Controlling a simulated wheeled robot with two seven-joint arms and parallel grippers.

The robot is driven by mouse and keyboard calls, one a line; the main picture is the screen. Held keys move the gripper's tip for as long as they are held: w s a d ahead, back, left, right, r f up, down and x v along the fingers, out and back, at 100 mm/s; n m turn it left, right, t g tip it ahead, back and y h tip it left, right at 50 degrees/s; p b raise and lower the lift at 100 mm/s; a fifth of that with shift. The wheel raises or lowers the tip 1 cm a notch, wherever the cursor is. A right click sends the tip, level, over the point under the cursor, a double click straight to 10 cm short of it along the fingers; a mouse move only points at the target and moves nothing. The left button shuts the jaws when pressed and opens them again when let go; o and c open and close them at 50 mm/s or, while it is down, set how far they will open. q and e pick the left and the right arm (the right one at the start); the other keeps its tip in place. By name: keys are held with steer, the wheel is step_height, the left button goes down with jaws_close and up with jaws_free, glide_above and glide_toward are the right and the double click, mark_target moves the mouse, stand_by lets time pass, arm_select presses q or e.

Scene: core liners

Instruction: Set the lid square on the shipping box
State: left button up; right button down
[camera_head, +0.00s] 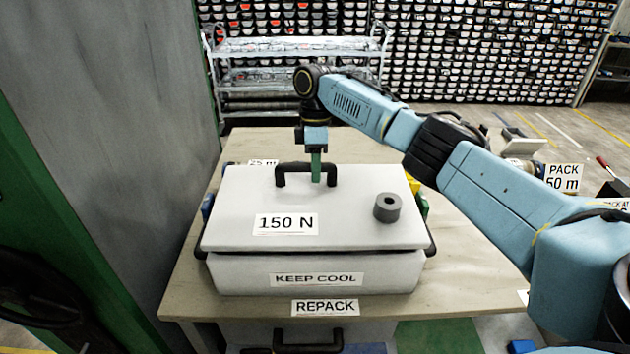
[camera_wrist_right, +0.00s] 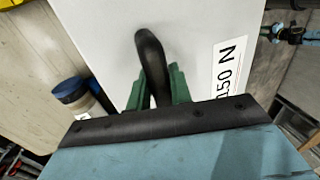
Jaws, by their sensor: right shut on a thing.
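The white lid (camera_head: 340,225), labelled 150 N, lies over the white shipping box (camera_head: 240,275), which carries a KEEP COOL label. A dark seam runs between lid and box at the front; I cannot tell whether the lid is fully seated. The black handle (camera_head: 293,167) stands at the lid's back. My right gripper (camera_head: 316,170) reaches down from above and is shut on this handle. In the right wrist view its green fingers (camera_wrist_right: 160,88) lie on both sides of the handle (camera_wrist_right: 149,50). My left gripper is not in view.
A grey ring-shaped weight (camera_head: 387,207) sits on the lid's right side. The box stands on a wooden table (camera_head: 460,280) near its front edge, by a REPACK label (camera_head: 325,307). Blue and yellow items show beside the box. A grey wall (camera_head: 110,100) rises close on the left.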

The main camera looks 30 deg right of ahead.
mark_target(316, 185)
step_height(316, 185, down, 4)
steer(key=shift+r, duration=0.25)
steer(key=c, duration=1.3)
jaws_free()
steer(key=shift+o, duration=0.2)
step_height(316, 185, up, 12)
steer(key=w+d, duration=0.1)
steer(key=w, duration=0.1)
steer(key=shift+w+d+f, duration=0.1)
